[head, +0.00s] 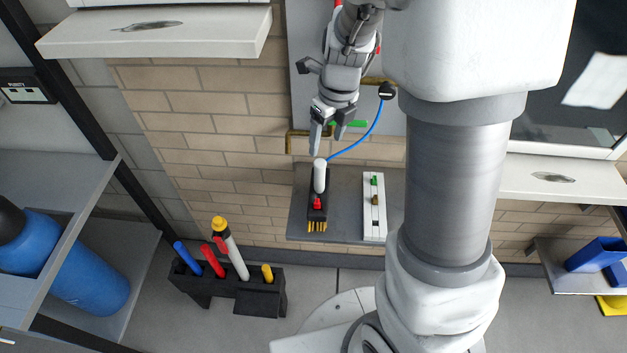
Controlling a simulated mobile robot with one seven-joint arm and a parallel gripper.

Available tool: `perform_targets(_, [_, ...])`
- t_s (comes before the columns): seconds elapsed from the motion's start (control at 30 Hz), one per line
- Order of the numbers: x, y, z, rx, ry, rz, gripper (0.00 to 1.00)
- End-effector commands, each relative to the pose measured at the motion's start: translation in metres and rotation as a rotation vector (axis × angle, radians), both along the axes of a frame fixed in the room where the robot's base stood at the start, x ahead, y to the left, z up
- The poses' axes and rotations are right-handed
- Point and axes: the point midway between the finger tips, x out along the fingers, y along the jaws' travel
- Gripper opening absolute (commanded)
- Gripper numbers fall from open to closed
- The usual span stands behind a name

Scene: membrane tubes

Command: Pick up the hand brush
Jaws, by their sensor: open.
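I cannot tell for certain which thing is the hand brush. A dark block (311,213) with a row of yellow bristle-like teeth at its near end lies on the grey shelf; it has a red part and a white cylinder (320,177) at its far end. A black rack (254,299) on the floor at the lower left holds several handles: blue, red, yellow, and a tilted white one with a yellow top (232,252). My gripper (327,144) is open, its fingers pointing down just above the white cylinder in the picture. It looks empty.
The grey shelf (343,225) also bears a white strip (374,206) with small green and brown parts. A blue hose (366,138) runs towards the white cylinder. A brick wall (210,125) stands behind. Racks with a blue cylinder (85,285) and blue bins (592,255) flank the floor.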

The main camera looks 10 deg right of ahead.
Motion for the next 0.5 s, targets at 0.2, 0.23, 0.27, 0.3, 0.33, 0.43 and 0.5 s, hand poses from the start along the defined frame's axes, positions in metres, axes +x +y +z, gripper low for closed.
perform_targets(0.2, [0.005,0.003,-0.053,0.000,0.007,-0.001,0.73])
perform_targets(0.23, [0.006,0.003,-0.059,0.000,0.005,0.000,0.73])
perform_targets(0.27, [0.007,0.004,-0.065,-0.001,0.005,0.002,0.73])
perform_targets(0.3, [0.008,0.004,-0.072,-0.001,0.005,0.001,0.73])
perform_targets(0.33, [0.009,0.004,-0.076,0.000,0.004,0.000,0.73])
perform_targets(0.43, [0.011,0.006,-0.088,0.000,0.002,0.002,0.73])
perform_targets(0.5, [0.012,0.006,-0.093,0.000,0.002,0.002,0.73])
